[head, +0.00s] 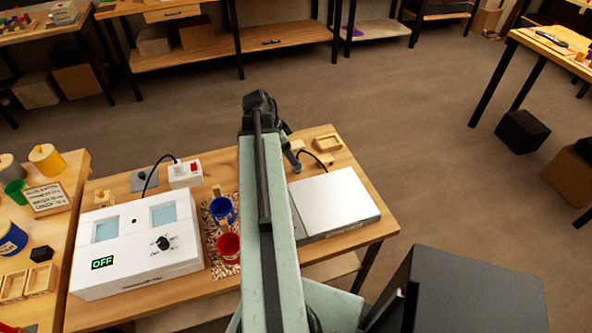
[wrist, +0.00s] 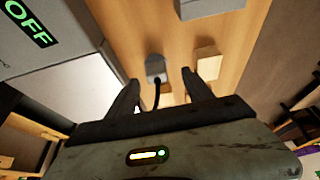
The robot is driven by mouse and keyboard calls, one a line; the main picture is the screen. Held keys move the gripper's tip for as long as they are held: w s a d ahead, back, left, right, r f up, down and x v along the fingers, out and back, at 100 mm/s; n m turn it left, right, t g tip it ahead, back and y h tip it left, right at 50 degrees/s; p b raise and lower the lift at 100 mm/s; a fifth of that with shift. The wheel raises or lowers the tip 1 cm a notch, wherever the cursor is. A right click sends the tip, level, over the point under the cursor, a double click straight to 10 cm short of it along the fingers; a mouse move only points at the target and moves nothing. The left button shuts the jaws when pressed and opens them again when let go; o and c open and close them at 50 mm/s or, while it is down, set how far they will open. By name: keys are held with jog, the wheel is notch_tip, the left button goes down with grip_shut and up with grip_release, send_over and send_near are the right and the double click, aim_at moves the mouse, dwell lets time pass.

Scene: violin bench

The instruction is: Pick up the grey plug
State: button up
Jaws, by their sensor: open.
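The grey plug (wrist: 155,67) lies on the wooden bench top in the wrist view, with a black cable running from it towards my wrist. My gripper (wrist: 161,77) is open. In that picture the plug shows between the two fingertips, nearer the left one, and no contact is visible; I cannot tell the exact height gap. In the head view my gripper (head: 293,152) hangs over the back of the bench behind my arm, and I cannot make out the plug from it there. A black cable (head: 318,158) curves away to the silver box.
A small wooden block (wrist: 208,64) lies right of the plug. A white switch socket (head: 185,173) stands further left.

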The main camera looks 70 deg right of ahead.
jog(key=shift+f, duration=0.15)
jog(key=b+x, duration=0.4)
jog(key=x, duration=0.1)
jog(key=shift+s+f+b, duration=0.1)
jog(key=shift+s+b, duration=0.2)
jog(key=shift+s, duration=0.15)
jog(key=shift+r, duration=0.2)
jog(key=c, duration=1.2)
